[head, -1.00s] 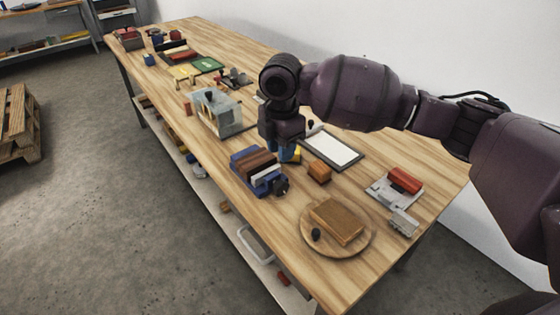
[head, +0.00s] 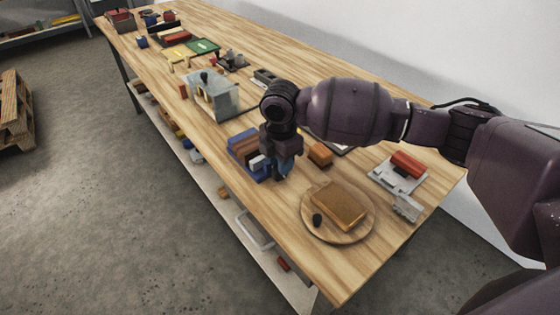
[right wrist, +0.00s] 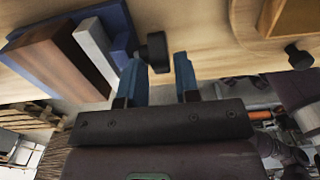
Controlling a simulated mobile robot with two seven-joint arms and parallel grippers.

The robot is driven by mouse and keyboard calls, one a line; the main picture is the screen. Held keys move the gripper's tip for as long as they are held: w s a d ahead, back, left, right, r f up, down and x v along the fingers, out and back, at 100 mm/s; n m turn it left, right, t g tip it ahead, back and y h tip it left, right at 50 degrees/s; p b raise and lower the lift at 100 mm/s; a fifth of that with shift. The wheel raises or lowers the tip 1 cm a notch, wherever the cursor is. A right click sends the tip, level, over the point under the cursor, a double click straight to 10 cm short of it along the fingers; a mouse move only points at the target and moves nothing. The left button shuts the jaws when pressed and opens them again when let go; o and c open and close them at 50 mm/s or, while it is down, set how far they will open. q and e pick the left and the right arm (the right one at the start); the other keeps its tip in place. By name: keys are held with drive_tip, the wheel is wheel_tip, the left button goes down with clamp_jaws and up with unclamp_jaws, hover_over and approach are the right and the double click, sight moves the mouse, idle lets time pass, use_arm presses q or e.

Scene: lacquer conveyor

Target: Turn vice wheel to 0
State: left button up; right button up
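The vice (head: 238,142) is blue, with a brown block and a pale jaw plate, and stands near the table's front edge. In the right wrist view the vice (right wrist: 118,25) is at the upper left. Its black wheel (right wrist: 155,48) sticks out toward my right gripper. My right gripper (head: 285,175) is at the wheel end of the vice and hides the wheel in the head view. In the wrist view its blue fingers (right wrist: 160,74) are apart, with the wheel at the left fingertip; contact cannot be told. My left gripper is not in view.
A round wooden board (head: 318,234) with a brown block and a black knob lies to the right. An orange block (head: 320,154) sits close behind my gripper. A grey plate (head: 385,181) with a red cylinder is further right. A clear-walled box (head: 222,105) stands left.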

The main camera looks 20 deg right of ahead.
sight(274, 174)
drive_tip(key=shift+f, duration=0.1)
drive_tip(key=shift+c, duration=0.2)
